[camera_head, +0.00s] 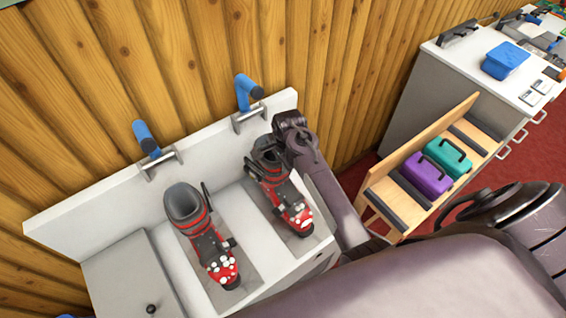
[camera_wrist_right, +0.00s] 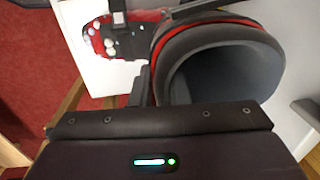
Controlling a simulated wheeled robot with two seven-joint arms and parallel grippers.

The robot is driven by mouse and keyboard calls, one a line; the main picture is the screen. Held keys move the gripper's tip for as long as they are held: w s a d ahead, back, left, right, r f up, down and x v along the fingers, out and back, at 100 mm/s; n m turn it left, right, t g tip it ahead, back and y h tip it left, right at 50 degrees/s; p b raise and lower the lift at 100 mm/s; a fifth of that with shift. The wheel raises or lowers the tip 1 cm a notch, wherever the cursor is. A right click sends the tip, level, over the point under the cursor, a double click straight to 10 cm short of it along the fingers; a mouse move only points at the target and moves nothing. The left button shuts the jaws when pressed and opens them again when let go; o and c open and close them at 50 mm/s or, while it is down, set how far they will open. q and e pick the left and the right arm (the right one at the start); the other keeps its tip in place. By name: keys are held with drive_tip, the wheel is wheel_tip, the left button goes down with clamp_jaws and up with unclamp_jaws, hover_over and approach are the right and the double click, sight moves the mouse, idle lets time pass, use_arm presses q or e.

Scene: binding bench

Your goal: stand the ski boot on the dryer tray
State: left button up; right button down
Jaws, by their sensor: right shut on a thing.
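A black ski boot (camera_head: 272,172) with red trim and a red, white-spotted toe is upright over the right grey mat (camera_head: 314,242) of the white dryer tray (camera_head: 252,228). I cannot tell whether its sole touches the mat. My right gripper (camera_head: 281,150) is shut on the boot's upper cuff, at its back right side. In the right wrist view the open cuff (camera_wrist_right: 225,75) is close up, with the spotted toe (camera_wrist_right: 95,40) beyond it. A matching boot (camera_head: 205,235) stands on the left grey mat. My left gripper is out of view.
A wooden rack (camera_head: 400,200) with purple and teal cases stands to the right, before a white cabinet (camera_head: 425,90).

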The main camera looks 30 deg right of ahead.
drive_tip(key=shift+w+f, duration=0.1)
drive_tip(key=shift+f, duration=0.05)
idle(0.4)
drive_tip(key=c, duration=1.3)
unclamp_jaws()
drive_tip(key=shift+s+f, duration=0.2)
drive_tip(key=shift+s, duration=0.05)
drive_tip(key=r, duration=0.2)
drive_tip(key=r+b, duration=0.1)
drive_tip(key=r, duration=0.1)
drive_tip(key=r+b, duration=0.1)
drive_tip(key=r, duration=0.1)
drive_tip(key=shift+s+r, duration=0.3)
drive_tip(key=shift+r, duration=0.75)
drive_tip(key=shift+s+f, duration=0.1)
drive_tip(key=shift+s, duration=0.05)
